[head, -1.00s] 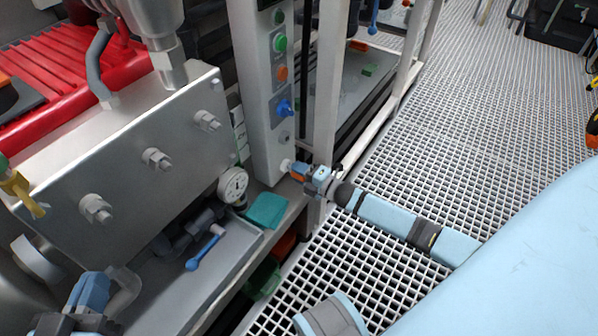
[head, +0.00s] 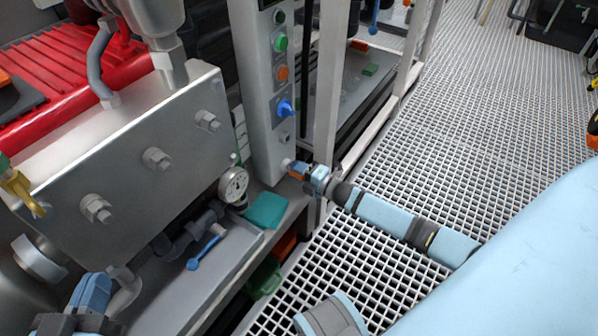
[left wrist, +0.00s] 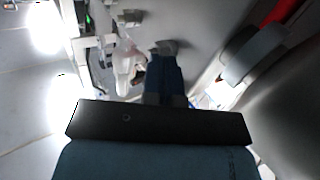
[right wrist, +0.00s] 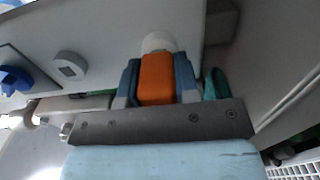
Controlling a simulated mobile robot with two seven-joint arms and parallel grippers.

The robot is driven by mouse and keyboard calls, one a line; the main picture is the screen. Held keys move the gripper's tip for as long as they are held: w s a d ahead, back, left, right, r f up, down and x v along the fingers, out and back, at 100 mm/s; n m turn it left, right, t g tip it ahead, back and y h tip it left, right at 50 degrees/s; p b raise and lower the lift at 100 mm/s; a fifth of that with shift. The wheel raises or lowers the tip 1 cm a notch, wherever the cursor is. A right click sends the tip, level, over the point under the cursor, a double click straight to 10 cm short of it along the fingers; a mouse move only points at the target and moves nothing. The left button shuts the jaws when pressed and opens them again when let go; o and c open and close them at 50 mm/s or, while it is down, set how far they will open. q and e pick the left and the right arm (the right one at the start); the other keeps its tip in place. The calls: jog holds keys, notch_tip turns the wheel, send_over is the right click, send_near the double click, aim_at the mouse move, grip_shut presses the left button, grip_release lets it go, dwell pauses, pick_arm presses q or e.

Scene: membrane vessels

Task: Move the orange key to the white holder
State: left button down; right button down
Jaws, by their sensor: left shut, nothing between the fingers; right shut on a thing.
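The orange key (right wrist: 157,78) is between the two blue fingers of my right gripper (right wrist: 158,80) in the right wrist view. The gripper is shut on it. The white holder (right wrist: 158,42) is a round white piece directly at the far end of the key, on the grey panel. Key and holder look in line; I cannot tell how far the key is in. In the head view, my right gripper (head: 304,170) is at the lower part of the panel column, with a bit of the orange key (head: 296,176) showing. My left gripper (head: 91,290) is shut and empty at the lower left; its blue fingers (left wrist: 165,75) show in the left wrist view.
The panel column (head: 262,120) carries green, orange and blue controls above my right gripper. A pressure gauge (head: 233,185) and a teal block (head: 266,211) are to its left. A steel block with bolts (head: 140,150) stands near my left gripper. The grating floor at right is clear.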

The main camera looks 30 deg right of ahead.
jog(key=shift+w+a, duration=0.1)
jog(key=shift+w, duration=0.15)
jog(key=c, duration=0.8)
grip_release()
pick_arm(q)
jog(key=r+p, duration=0.1)
jog(key=r+n+p, duration=0.1)
jog(key=p, duration=0.1)
jog(key=s+p, duration=0.1)
jog(key=shift+s+d+r+n, duration=0.1)
jog(key=shift+d+r+n, duration=0.2)
jog(key=shift+r+n, duration=0.1)
pick_arm(e)
jog(key=v, duration=1.3)
jog(key=shift+s, duration=0.35)
